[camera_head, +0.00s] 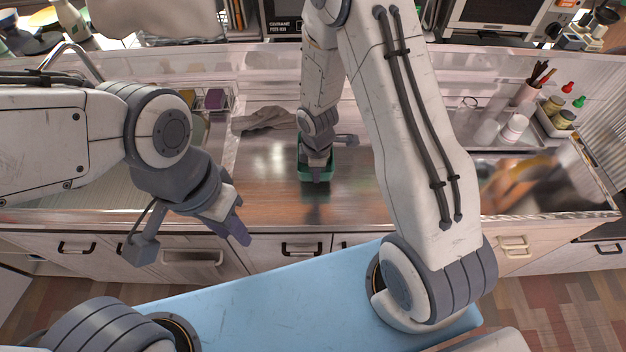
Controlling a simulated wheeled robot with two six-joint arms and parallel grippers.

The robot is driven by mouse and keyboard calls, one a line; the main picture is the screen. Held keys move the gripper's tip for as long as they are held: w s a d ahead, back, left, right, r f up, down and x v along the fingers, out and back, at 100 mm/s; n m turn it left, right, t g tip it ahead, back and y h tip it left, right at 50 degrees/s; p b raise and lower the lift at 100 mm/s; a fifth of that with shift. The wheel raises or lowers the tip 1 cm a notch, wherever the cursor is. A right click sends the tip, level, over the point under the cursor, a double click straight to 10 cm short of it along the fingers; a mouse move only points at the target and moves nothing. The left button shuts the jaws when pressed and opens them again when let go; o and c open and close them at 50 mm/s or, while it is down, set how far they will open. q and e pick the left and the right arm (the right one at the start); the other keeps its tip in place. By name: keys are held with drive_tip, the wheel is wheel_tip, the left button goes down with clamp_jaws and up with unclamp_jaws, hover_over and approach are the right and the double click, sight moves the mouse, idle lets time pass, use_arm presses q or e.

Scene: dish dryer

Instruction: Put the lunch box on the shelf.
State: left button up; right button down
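The lunch box (304,174) is a small green box on the wooden counter, near the middle of the view. My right gripper (317,176) reaches down over it, and the wrist hides much of the box. Its fingertips are at or inside the box, and I cannot tell whether they grip it. My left gripper (238,228) hangs in front of the counter's front edge, well to the left of the box and apart from it. Its finger gap is not clear from this angle. The shelf cannot be made out for certain in this view.
A crumpled grey cloth (265,119) lies left of the box. A dish rack (214,100) stands at the back left. Cups (514,127) and a utensil holder (527,94) stand at the right. The counter (262,185) between is mostly clear.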

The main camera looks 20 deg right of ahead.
drive_tip(key=shift+d+f+b, duration=0.15)
drive_tip(key=shift+f+b, duration=0.55)
drive_tip(key=shift+f, duration=0.15)
drive_tip(key=shift+d+f+b, duration=0.1)
drive_tip(key=shift+f+b, duration=0.55)
drive_tip(key=shift+f, duration=0.2)
drive_tip(key=shift+f, duration=0.2)
drive_tip(key=c, duration=1.1)
unclamp_jaws()
drive_tip(key=shift+r, duration=0.15)
